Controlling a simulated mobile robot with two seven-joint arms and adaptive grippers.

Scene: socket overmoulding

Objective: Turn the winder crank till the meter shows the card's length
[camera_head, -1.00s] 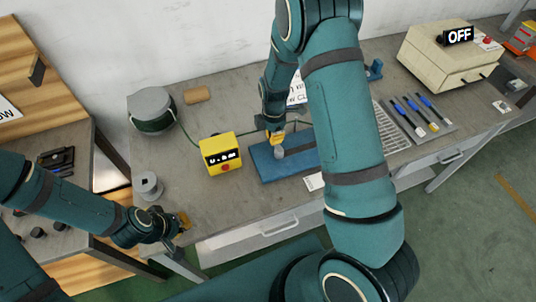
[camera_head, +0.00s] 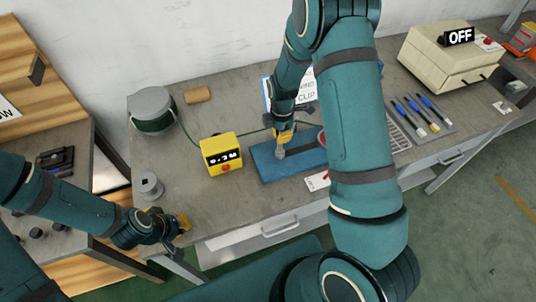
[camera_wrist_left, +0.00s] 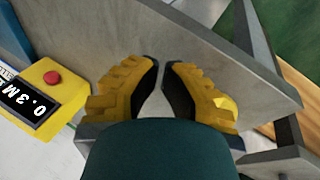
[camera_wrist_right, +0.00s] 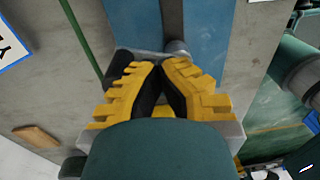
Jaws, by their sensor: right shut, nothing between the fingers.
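The yellow meter (camera_head: 221,155) stands on the bench with a red button; its display reads 0.3M in the left wrist view (camera_wrist_left: 38,98). The blue winder base (camera_head: 268,166) lies right of it. A grey upright knob or handle (camera_head: 280,152) on the base stands at my right gripper's (camera_head: 284,137) fingertips. That gripper is shut and empty; in the right wrist view the grey post (camera_wrist_right: 178,48) is just beside its tips. My arm hides much of the winder. The card (camera_head: 268,93) is partly hidden; I read only "WIND" and "CLIP". My left gripper (camera_head: 184,222) is slightly open and empty by the front edge.
A grey drum with green cable (camera_head: 152,112) stands at the back left, its cable running to the meter. A tool tray (camera_head: 423,115) and a beige machine marked OFF (camera_head: 445,60) are right.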

